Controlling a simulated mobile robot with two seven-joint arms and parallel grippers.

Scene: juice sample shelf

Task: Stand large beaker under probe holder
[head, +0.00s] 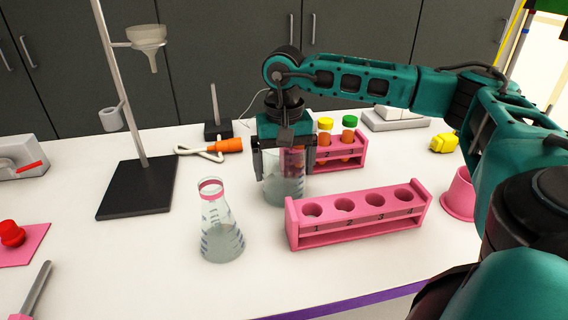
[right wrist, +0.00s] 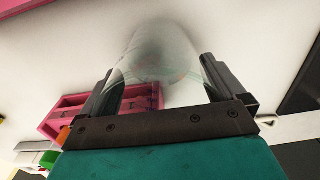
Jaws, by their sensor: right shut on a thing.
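The large clear beaker (head: 283,190) is behind the pink rack, near the middle of the bench in the head view. My right gripper (head: 284,168) comes down over it from above and is shut on its sides. The beaker fills the space between the fingers in the right wrist view (right wrist: 165,65). I cannot tell whether its base touches the bench. A small black stand with an upright rod (head: 215,110) is behind it to the left; I cannot tell whether this is the probe holder. An orange-handled probe with a white cable (head: 226,145) lies before that stand. My left gripper is out of view.
A conical flask (head: 221,235) stands left of an empty-holed pink rack (head: 358,218). Another pink rack (head: 357,153) with capped tubes is just behind the beaker. A tall stand (head: 140,185) carries a funnel (head: 148,37) and a ring.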

